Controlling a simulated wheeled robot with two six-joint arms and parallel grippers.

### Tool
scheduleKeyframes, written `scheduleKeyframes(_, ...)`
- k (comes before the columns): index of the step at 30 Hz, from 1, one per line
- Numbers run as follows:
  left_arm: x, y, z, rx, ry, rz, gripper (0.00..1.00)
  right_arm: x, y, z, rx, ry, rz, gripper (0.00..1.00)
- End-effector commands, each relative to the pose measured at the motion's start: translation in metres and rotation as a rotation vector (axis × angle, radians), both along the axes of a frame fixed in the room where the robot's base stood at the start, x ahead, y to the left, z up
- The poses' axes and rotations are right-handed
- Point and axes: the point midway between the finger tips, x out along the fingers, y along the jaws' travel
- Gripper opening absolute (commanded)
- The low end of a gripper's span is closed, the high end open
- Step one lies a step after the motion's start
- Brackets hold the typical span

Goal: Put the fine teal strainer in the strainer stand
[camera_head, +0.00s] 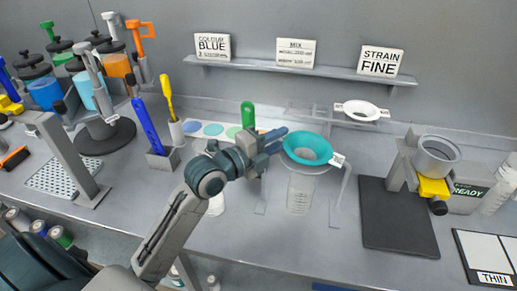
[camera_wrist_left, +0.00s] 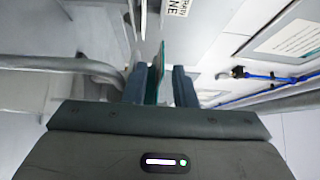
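The teal strainer (camera_head: 307,148) is at the top of the strainer stand (camera_head: 341,192), bowl up, with a small white tag at its right. I cannot tell whether it rests fully in the stand. A clear measuring vessel (camera_head: 300,192) stands below it. My left gripper (camera_head: 277,140) is at the strainer's left edge. In the left wrist view the fingers (camera_wrist_left: 158,85) stand either side of a thin teal part (camera_wrist_left: 156,75), with a gap showing on its right side. My right gripper is not in view.
A white strainer (camera_head: 361,110) sits behind to the right. A dark mat (camera_head: 397,217) lies on the right, with a grey pot (camera_head: 437,150) on a holder beyond. A blue tool (camera_head: 147,126) and colour jars stand left. A shelf (camera_head: 300,70) holds cards.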

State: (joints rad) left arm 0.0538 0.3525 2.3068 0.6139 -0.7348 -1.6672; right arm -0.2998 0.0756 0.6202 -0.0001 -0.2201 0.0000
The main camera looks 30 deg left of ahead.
Motion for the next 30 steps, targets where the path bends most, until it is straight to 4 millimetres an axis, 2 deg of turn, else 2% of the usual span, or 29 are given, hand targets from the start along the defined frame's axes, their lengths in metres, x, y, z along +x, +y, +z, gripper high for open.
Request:
scheduleKeyframes(4, -0.018, 0.007, -0.005, 0.010, 0.005, -0.002, 0.28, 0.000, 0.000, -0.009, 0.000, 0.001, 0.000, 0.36)
scheduleKeyframes(19, -0.068, 0.028, -0.001, 0.008, 0.002, -0.006, 0.28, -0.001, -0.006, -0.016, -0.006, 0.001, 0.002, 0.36)
scheduleKeyframes(30, -0.088, 0.038, 0.000, 0.004, 0.001, 0.002, 0.28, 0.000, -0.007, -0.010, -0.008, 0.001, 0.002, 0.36)
